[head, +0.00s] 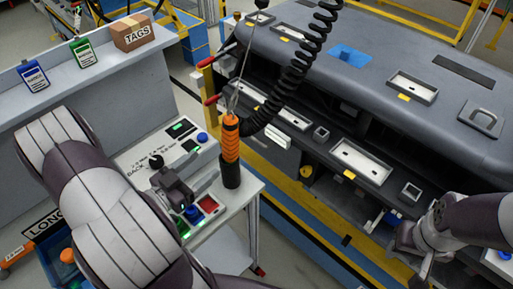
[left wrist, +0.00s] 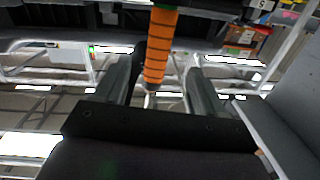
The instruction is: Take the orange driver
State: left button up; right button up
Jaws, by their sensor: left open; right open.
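The orange driver (head: 230,139) hangs upright, with a black lower end, over the right side of the small white station. My left gripper (head: 207,186) is open, its fingers pointing toward the driver from the left. In the left wrist view, the orange driver (left wrist: 161,45) shows between the two spread fingers of my left gripper (left wrist: 160,78), with a gap on each side. I cannot tell how deep between the fingers it sits. My right gripper (head: 409,258) is open at the lower right, by the dashboard, far from the driver.
A black coiled cord (head: 291,75) runs from the driver up past the dashboard module (head: 390,65). A TAGS box (head: 132,35) and two label cards stand on the grey shelf at upper left.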

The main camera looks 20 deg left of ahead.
aim_at(233, 116)
pick_arm(q)
jog(key=x, duration=0.2)
jog(key=p+x, duration=0.1)
jog(key=x, duration=0.4)
jog(key=shift+w+d+r, duration=0.1)
jog(key=shift+d+r, duration=0.05)
jog(key=shift+r, duration=0.1)
jog(key=p+x, duration=0.2)
jog(key=x, duration=0.3)
jog(key=shift+r, duration=0.1)
jog(key=shift+w, duration=0.2)
jog(key=shift+s, duration=0.15)
jog(key=c, duration=0.6)
grip_shut()
notch_tip(233, 116, up, 10)
jog(key=shift+r+p, duration=0.2)
jog(key=shift+p, duration=0.2)
notch_tip(233, 116, up, 5)
jog(key=p, duration=0.4)
jog(key=shift+f, duration=0.25)
